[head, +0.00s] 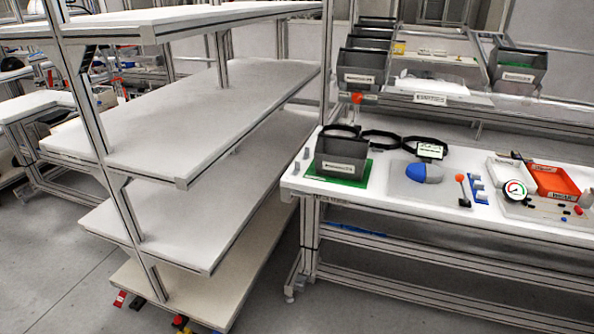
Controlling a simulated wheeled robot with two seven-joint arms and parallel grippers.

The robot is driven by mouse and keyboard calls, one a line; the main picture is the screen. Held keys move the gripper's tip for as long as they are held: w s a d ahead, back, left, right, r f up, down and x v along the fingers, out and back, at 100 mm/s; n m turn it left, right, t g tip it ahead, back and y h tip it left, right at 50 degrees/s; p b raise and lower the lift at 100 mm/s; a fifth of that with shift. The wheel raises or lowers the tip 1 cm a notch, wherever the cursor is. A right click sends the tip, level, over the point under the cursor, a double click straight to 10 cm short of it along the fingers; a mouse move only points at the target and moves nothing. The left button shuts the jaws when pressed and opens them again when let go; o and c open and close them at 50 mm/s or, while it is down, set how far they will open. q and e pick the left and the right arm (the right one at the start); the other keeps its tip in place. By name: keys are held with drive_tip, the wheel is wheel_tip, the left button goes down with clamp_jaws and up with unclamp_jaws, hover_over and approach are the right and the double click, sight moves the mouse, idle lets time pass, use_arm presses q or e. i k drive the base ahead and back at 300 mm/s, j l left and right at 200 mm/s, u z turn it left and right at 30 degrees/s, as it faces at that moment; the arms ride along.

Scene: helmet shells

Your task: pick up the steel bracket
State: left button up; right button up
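I cannot make out a steel bracket for certain. Small grey pieces (301,160) stand at the left end of the white workbench (385,207), beside a dark bin; they are too small to identify. Neither of my grippers shows in the head view.
The dark bin (340,158) stands on a green mat (356,181). A blue-and-grey shell (424,173) lies mid-bench, with black bands (385,138) behind. A round gauge (515,190) and red tray (553,180) are at right. An empty white shelf rack (205,120) fills the left.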

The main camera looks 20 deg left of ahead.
sight(296, 165)
drive_tip(key=i+l+u, duration=0.1)
drive_tip(key=i, duration=0.8)
